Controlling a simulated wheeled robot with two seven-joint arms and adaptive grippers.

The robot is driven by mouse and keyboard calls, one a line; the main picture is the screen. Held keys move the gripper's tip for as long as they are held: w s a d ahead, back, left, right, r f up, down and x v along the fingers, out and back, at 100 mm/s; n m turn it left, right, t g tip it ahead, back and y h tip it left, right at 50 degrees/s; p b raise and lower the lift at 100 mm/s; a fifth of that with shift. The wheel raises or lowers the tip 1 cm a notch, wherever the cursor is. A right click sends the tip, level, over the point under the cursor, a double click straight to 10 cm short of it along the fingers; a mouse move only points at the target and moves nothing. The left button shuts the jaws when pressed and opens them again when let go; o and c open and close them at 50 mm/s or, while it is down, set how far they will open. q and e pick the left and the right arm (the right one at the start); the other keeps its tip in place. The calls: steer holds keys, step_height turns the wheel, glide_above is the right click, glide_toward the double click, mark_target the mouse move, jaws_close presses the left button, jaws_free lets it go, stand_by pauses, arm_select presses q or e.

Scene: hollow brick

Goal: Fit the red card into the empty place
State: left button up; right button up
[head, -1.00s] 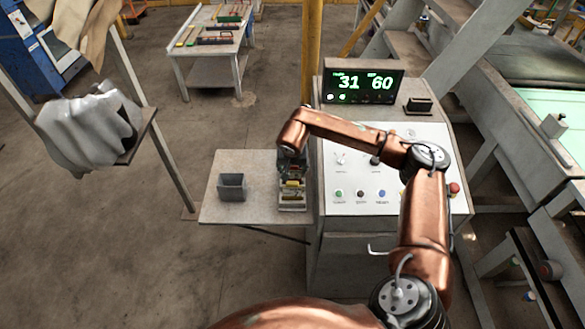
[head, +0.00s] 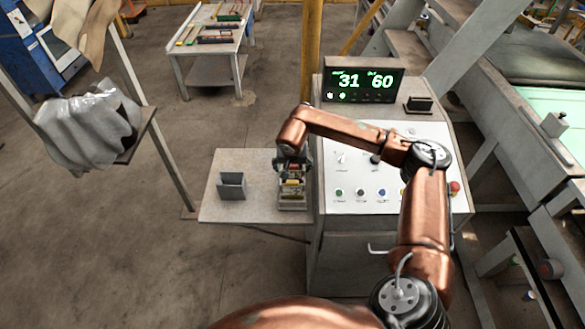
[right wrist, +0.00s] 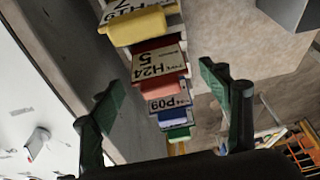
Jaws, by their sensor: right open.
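A narrow rack (head: 292,204) of coloured cards stands on the side shelf beside the console. The red card (right wrist: 160,62), labelled H24 5, shows in the right wrist view in the row, between a yellow-tabbed card (right wrist: 137,27) and a P09-labelled card (right wrist: 168,103). My right gripper (right wrist: 163,86) is open, one finger on each side of the row near the red card, with visible gaps. In the head view my right gripper (head: 294,163) is over the rack's far part and hides some of it. I cannot make out an empty place. My left gripper is out of view.
A grey open holder (head: 232,187) stands on the shelf (head: 215,213) left of the rack. The console (head: 345,200) with knobs and buttons rises close on the right, with a display (head: 362,84) behind. The shelf's left and front parts are clear.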

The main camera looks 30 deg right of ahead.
steer(key=v, duration=1.1)
steer(key=shift+a, duration=0.1)
